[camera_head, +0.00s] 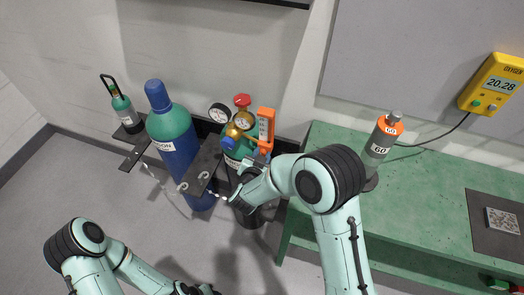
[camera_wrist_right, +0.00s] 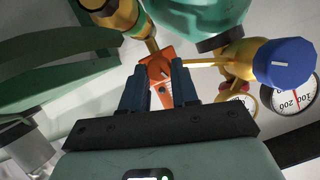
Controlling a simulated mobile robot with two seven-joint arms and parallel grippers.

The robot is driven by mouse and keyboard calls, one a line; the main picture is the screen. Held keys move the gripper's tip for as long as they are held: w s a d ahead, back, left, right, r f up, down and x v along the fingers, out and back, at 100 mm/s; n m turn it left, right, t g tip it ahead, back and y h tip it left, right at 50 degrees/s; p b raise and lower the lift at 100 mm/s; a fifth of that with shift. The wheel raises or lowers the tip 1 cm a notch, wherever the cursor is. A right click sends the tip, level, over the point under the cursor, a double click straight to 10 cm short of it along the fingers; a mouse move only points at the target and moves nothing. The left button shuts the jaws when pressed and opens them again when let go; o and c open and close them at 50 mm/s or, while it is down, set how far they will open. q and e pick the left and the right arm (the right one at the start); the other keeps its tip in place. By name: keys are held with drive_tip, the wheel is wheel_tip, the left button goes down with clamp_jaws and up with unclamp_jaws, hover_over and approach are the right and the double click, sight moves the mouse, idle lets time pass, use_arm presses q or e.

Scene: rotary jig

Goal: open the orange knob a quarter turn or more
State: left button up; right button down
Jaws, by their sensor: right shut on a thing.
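The orange knob (camera_wrist_right: 160,76) shows in the right wrist view between the two dark fingers of my right gripper (camera_wrist_right: 162,78). The fingers are shut on it, and it is partly hidden by them. In the head view my right gripper (camera_head: 257,163) is just below an orange flowmeter (camera_head: 266,124) on the regulator of a green-topped cylinder; the knob itself is hidden there by the gripper and wrist. My left arm is at the bottom left, with only a dark part of its left gripper (camera_head: 207,290) at the bottom edge.
A blue knob (camera_wrist_right: 285,63) and gauges (camera_wrist_right: 295,98) are close at the right of the fingers. A blue-and-green cylinder (camera_head: 172,140) and a small green bottle (camera_head: 122,108) stand left. A green bench (camera_head: 430,205) carries a grey-and-orange cylinder (camera_head: 381,143). A yellow oxygen meter (camera_head: 495,85) hangs right.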

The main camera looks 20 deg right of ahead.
drive_tip(key=shift+w+a+r+n+g+h+p, duration=0.1)
drive_tip(key=shift+w+r+n+g+h+p, duration=0.15)
drive_tip(key=shift+n+p, duration=0.25)
drive_tip(key=shift+a+n+g+h+p, duration=0.1)
drive_tip(key=shift+n+g+h+p, duration=0.05)
drive_tip(key=shift+n+h+p, duration=0.3)
drive_tip(key=shift+a+f+n+g+h+p, duration=0.15)
drive_tip(key=shift+n+g+h+p, duration=0.2)
drive_tip(key=shift+n, duration=0.6)
drive_tip(key=shift+f+n+g+h, duration=0.1)
drive_tip(key=shift+n+g+h, duration=0.15)
drive_tip(key=shift+n+h, duration=0.55)
drive_tip(key=n, duration=0.1)
drive_tip(key=n+h, duration=0.1)
drive_tip(key=shift+a+f+n, duration=0.15)
drive_tip(key=shift+n, duration=0.25)
use_arm(q)
drive_tip(key=w+r, duration=0.4)
drive_tip(key=w, duration=0.1)
drive_tip(key=shift+r+t, duration=0.3)
drive_tip(key=shift+r, duration=0.05)
use_arm(e)
drive_tip(key=n+h, duration=0.2)
drive_tip(key=n, duration=0.1)
drive_tip(key=n+h, duration=0.1)
drive_tip(key=n, duration=0.1)
drive_tip(key=shift+w+a+f, duration=0.1)
drive_tip(key=shift+w+f, duration=0.05)
drive_tip(key=shift+f, duration=0.15)
